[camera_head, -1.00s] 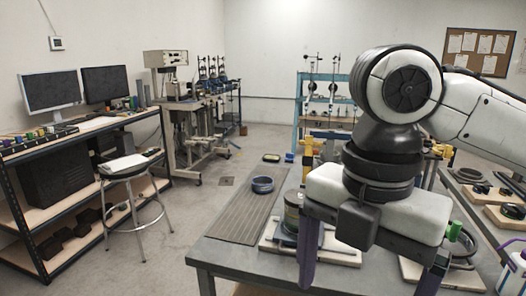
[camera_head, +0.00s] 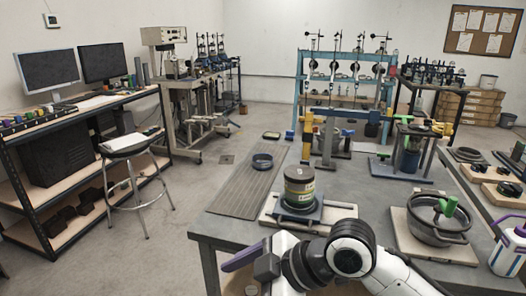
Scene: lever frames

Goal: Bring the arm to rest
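My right arm comes in from the lower right, low at the front edge of the grey table (camera_head: 208,238). Its white and black links lie across the bottom of the view. My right gripper (camera_head: 245,270) points left beside the table's front; one purple finger shows clearly. The other finger is hidden or cut off, so its opening cannot be told. I see nothing held in it. My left gripper is not in view.
A green-banded canister (camera_head: 299,185) stands on a board just beyond the arm. A grey pot (camera_head: 438,220) with a green handle stands to the right. A stool (camera_head: 128,146) stands left, with clear floor between.

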